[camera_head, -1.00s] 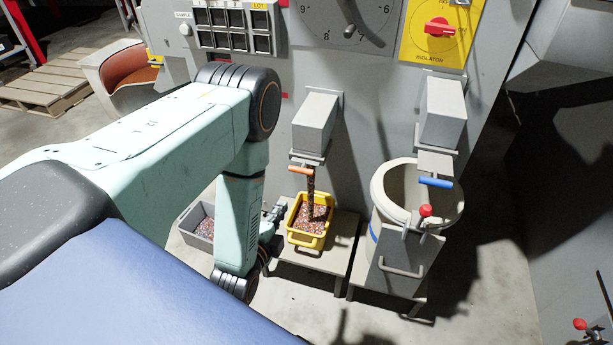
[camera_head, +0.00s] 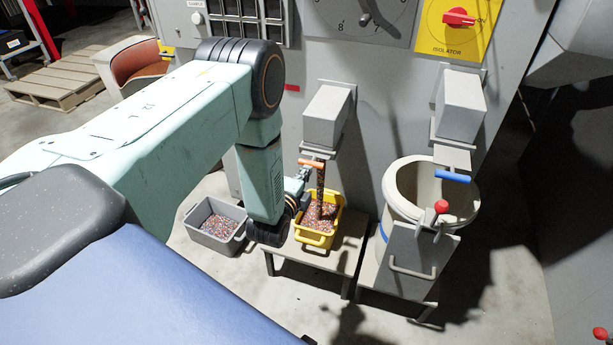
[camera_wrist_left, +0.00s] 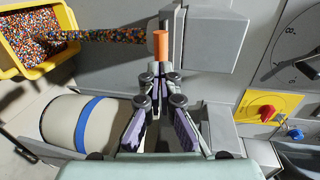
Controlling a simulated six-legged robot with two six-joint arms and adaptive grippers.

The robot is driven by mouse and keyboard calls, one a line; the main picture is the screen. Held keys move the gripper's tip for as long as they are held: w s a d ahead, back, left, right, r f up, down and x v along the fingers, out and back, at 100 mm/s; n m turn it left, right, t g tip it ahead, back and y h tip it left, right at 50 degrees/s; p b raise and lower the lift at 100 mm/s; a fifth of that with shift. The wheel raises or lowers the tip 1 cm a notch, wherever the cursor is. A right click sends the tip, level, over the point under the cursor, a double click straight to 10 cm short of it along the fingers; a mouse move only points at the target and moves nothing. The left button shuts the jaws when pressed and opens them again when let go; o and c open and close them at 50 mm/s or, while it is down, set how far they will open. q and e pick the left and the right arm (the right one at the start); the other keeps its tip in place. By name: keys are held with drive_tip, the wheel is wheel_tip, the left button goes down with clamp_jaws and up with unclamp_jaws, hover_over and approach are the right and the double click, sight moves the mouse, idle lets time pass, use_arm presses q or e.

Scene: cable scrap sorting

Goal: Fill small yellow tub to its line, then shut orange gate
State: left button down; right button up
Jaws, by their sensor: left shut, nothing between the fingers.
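The small yellow tub (camera_head: 315,239) sits on a low stand under the left chute, with many-coloured granules inside. A stream of granules (camera_head: 320,186) falls into it. I cannot make out its line. The orange gate handle (camera_head: 311,162) sticks out at the chute's mouth. My left gripper (camera_head: 301,176) is shut and empty, close to the handle. In the left wrist view the closed fingertips (camera_wrist_left: 160,72) are right by the orange handle (camera_wrist_left: 160,45); I cannot tell if they touch. The tub (camera_wrist_left: 40,65) and stream (camera_wrist_left: 115,36) show there too. My right gripper is not in view.
A grey bin (camera_head: 212,238) of granules stands left of the tub. To the right, a pale round drum (camera_head: 392,205) stands under a second chute with a blue handle (camera_head: 453,176). A red-knobbed lever (camera_head: 441,206) is in front of it.

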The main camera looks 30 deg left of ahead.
sight(311, 162)
use_arm(q)
drive_tip(key=shift+w+a+f, duration=0.1)
drive_tip(key=shift+w+a, duration=0.1)
drive_tip(key=shift+w, duration=0.4)
drive_tip(key=shift+w, duration=0.1)
drive_tip(key=shift+x, duration=0.9)
drive_tip(key=shift+r, duration=0.35)
drive_tip(key=shift+w, duration=0.1)
